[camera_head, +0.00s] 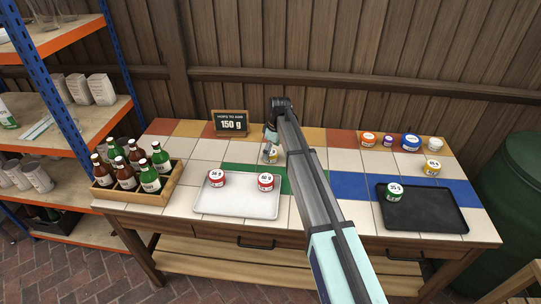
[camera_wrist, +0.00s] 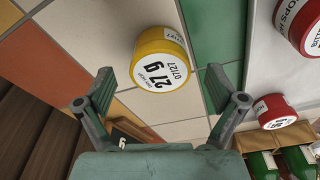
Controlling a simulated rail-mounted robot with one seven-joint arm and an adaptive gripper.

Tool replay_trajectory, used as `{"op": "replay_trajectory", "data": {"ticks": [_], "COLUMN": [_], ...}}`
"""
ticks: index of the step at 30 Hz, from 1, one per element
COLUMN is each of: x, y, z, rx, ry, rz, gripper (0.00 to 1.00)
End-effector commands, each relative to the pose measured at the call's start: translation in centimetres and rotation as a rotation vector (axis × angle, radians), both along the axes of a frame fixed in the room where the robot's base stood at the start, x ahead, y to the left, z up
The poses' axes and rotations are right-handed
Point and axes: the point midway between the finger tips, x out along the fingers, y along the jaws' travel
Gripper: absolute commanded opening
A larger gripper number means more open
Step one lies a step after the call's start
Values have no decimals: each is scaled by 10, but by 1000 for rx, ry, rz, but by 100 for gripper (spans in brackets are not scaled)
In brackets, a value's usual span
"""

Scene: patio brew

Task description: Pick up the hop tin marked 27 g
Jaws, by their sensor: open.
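The hop tin marked 27 g (camera_wrist: 160,68) is a round yellow tin with a white label on its lid. In the wrist view it lies on the tiled worktop beyond my fingertips, roughly centred between them. In the head view a yellowish tin (camera_head: 270,155), partly hidden by my gripper, stands just behind the white tray. My gripper (camera_wrist: 160,88) is open and empty, with the tin ahead of its fingers and apart from them. In the head view my gripper (camera_head: 271,135) is over the back middle of the worktop, mostly hidden by my arm.
The white tray (camera_head: 237,208) holds two red tins (camera_head: 216,178). A black tray (camera_head: 435,214) holds a green tin (camera_head: 395,191). A bottle crate (camera_head: 147,197) stands left. A 150 g sign (camera_head: 231,122) stands behind. Several tins, including a blue one (camera_head: 410,142), stand at back right.

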Motion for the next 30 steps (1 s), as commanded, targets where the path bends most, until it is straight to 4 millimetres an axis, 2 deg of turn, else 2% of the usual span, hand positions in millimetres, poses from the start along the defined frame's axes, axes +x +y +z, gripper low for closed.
{"op": "replay_trajectory", "data": {"ticks": [6,13,17,18,19,30], "x": [1,1,1,1,1,1], "y": [4,4,4,4,4,4], "z": [-23,-25,-25,-25,-25,-24], "rx": [-1,0,0,0,0,0], "ry": [1,0,0,0,0,0], "rz": [0,0,0,0,0,0], "gripper": [94,94,48,34,30,30]}}
